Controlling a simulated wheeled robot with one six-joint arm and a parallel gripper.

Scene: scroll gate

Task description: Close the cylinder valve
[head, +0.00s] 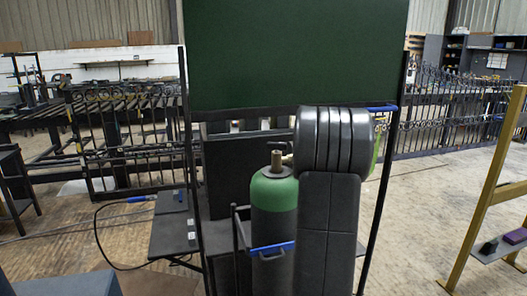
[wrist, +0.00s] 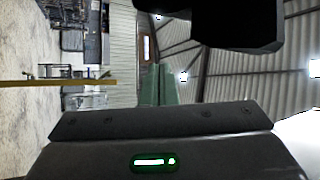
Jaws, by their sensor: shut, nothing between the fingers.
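The gas cylinder (head: 273,215) stands upright in the head view, dark grey with a green shoulder. Its brass-coloured valve (head: 276,162) sits on top, with a side part reaching right towards my arm. A blue strap (head: 271,248) crosses the cylinder's front. My thick dark arm stands just right of the valve and hides what lies behind it, including my gripper in this view. In the wrist view, a black shape at the top edge appears to be my gripper (wrist: 235,28). It is shut and holds nothing. The wrist view shows neither cylinder nor valve.
A dark green screen (head: 295,55) on black posts stands above and behind the cylinder. A small side shelf (head: 173,225) is at left. A yellow frame (head: 490,190) with a shelf stands at right. Metal gates (head: 440,115) line the back. Floor is open between cylinder and yellow frame.

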